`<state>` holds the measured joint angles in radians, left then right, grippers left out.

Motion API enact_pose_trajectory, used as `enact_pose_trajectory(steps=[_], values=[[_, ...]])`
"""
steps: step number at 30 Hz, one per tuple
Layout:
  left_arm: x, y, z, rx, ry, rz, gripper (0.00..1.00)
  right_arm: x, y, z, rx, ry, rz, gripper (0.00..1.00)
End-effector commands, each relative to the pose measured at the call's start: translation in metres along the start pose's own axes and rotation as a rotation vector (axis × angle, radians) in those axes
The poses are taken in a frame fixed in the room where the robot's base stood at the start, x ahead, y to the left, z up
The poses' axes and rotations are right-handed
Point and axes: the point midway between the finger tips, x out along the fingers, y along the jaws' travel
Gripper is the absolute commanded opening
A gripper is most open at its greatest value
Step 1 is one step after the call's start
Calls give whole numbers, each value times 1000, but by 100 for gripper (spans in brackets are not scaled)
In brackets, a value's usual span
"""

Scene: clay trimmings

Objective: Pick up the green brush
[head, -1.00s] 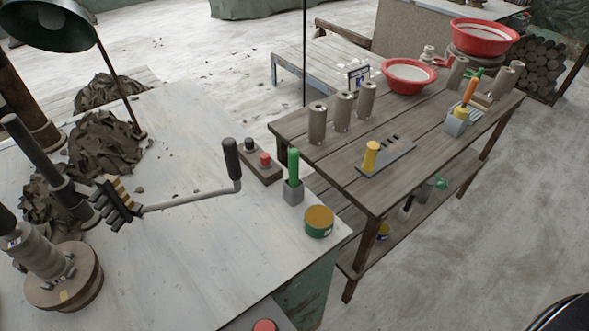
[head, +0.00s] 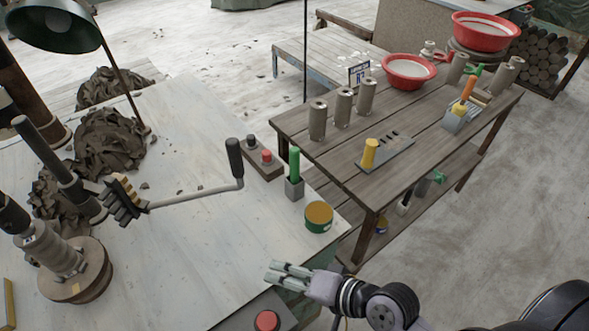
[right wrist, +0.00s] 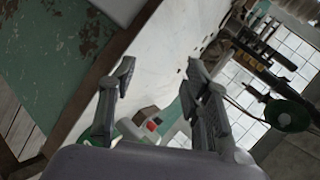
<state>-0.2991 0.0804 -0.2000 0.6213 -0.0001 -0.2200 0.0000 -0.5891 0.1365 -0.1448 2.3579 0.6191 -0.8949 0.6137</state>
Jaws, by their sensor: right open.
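The green brush (head: 294,164) shows in the head view as an upright green handle in a small grey block (head: 294,189), near the right edge of the white-topped workbench; its lower part is hidden in the block. My right gripper (head: 275,273) is open and empty at the bench's front right edge, below and a little left of the brush in the picture and apart from it. In the right wrist view the two fingers (right wrist: 160,68) stand wide apart with nothing held. I cannot make out the brush there. My left gripper is not in view.
A round tin (head: 319,217) stands close in front of the brush. A button box (head: 263,158) and a crank handle (head: 235,158) are to its left. A box with a red button (head: 267,321) is near my right gripper. A wooden table (head: 345,170) is to the right.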

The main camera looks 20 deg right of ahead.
Motion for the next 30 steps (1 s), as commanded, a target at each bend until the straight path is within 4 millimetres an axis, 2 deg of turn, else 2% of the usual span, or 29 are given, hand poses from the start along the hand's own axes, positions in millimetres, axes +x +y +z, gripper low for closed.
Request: enact_pose_trajectory(steps=[1, 3, 6, 8, 9, 12, 15, 18, 22, 30], values=[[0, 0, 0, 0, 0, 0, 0, 1, -18, -5, 151, 23, -99, 44], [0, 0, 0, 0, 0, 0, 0, -1, -42, -19, 409, 55, -252, 44], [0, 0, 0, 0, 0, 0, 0, -11, -61, -50, 833, 94, -470, 44], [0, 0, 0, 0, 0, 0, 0, -18, -62, -70, 1081, 115, -586, 44], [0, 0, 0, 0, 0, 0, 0, -23, -58, -83, 1235, 128, -656, 44], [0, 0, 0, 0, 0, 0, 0, -33, -41, -109, 1555, 162, -798, 44], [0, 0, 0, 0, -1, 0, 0, -40, -24, -125, 1765, 191, -891, 44], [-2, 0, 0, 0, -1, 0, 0, -42, -14, -133, 1869, 207, -940, 44], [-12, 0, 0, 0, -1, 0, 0, -36, -18, -146, 1897, 209, -956, 44], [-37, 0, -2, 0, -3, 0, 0, 3, -33, -186, 1891, 209, -955, 44]])
